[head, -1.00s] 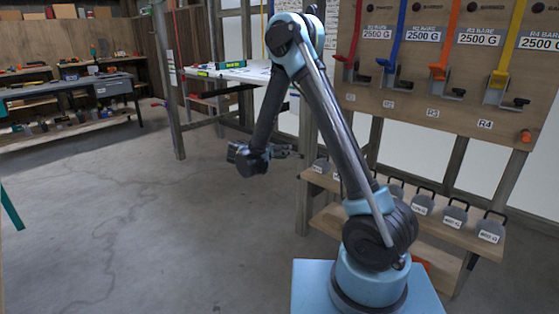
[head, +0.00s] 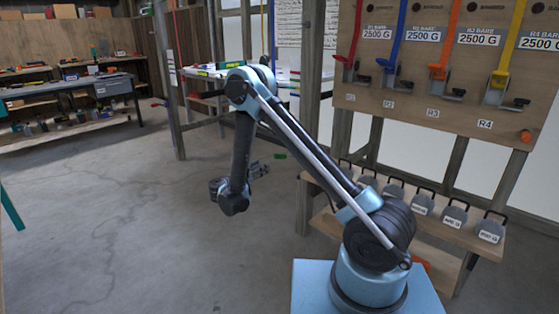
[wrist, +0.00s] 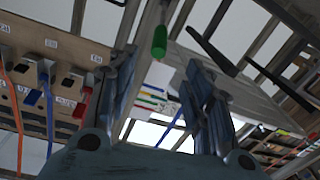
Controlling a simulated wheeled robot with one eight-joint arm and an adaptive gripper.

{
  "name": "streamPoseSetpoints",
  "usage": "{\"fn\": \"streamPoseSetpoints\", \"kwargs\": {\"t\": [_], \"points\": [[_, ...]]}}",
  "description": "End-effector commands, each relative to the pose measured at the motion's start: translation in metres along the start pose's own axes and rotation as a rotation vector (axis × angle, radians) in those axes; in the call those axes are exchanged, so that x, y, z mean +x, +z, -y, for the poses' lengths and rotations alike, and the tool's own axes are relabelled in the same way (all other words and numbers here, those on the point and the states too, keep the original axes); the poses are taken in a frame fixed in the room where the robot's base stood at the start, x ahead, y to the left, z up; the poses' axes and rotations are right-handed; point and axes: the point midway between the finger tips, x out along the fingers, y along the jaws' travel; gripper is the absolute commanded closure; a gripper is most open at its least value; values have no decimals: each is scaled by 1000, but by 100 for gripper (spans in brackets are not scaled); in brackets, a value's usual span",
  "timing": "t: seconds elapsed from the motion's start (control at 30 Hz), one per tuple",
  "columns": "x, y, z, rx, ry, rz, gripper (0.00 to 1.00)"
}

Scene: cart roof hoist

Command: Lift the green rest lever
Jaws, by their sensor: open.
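The green rest lever shows in the wrist view as a green rounded grip (wrist: 159,42) on a pale bar, ahead of my fingers and between them in the picture. In the head view a small green end (head: 280,156) shows just right of my gripper (head: 262,168), near a wooden post. My gripper is open and empty. Its two fingers stand apart in the wrist view (wrist: 162,68), with a visible gap between them and the green grip. The lever's mount is not clear in either view.
A wooden board (head: 420,112) at the right carries red, blue, orange and yellow levers. Dark weights with handles stand on a shelf (head: 313,181) below it. A table (head: 235,73) with papers stands behind my arm. The floor at left is clear.

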Motion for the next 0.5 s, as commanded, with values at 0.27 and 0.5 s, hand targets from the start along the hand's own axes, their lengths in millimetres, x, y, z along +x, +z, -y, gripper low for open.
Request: {"fn": "streamPoseSetpoints", "kwargs": {"t": [0.27, 0.5], "points": [[51, 0, -1, 0, 4, 1, 54], [93, 0, -1, 0, 3, 1, 54]]}}
